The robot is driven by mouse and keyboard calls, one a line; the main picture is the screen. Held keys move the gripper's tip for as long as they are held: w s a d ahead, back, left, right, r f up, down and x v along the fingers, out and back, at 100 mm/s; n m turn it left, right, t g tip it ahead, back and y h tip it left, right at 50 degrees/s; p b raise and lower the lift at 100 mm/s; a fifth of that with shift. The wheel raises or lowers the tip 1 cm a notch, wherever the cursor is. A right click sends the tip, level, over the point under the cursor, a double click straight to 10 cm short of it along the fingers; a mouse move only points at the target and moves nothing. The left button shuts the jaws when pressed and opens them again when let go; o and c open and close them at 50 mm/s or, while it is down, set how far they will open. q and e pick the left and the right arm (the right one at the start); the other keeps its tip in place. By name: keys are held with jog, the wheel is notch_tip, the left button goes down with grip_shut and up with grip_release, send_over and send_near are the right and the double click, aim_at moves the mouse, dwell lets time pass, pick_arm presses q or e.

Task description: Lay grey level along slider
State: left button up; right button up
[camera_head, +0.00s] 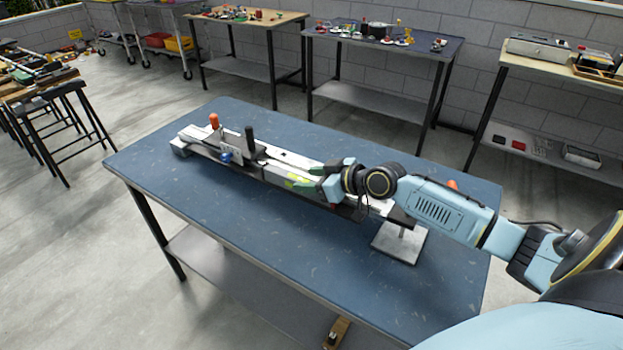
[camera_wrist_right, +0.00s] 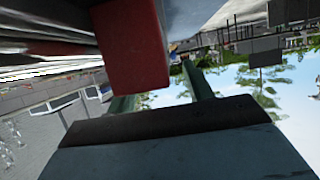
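The slider (camera_head: 196,134) is a long pale rail lying diagonally on the blue table, with a carriage carrying an orange knob and a black knob near its far left end. The grey level (camera_head: 284,177) has yellow-green patches and appears to lie along the rail's middle. My right gripper (camera_head: 308,184) is at the level's near end, its green fingers on either side. In the right wrist view the fingers stand apart, and a red block (camera_wrist_right: 132,45) hangs close in front, partly covering them. Whether they touch the level is unclear. My left gripper is out of view.
The blue table (camera_head: 250,255) is clear in front of the slider. My right arm covers the table's right side. Other benches with small items stand along the wall.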

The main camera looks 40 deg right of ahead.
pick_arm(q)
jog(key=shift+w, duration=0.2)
pick_arm(e)
jog(key=shift+s+d+r, duration=0.15)
jog(key=shift+s+d, duration=0.05)
jog(key=shift+s, duration=0.25)
jog(key=p+v, duration=0.1)
jog(key=v, duration=0.8)
jog(key=shift+s, duration=0.1)
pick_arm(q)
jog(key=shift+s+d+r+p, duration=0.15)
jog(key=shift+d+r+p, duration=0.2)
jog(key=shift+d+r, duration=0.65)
pick_arm(e)
jog(key=v, duration=0.3)
jog(key=shift+r, duration=0.1)
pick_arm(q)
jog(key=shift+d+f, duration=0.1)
pick_arm(e)
jog(key=shift+s, duration=0.1)
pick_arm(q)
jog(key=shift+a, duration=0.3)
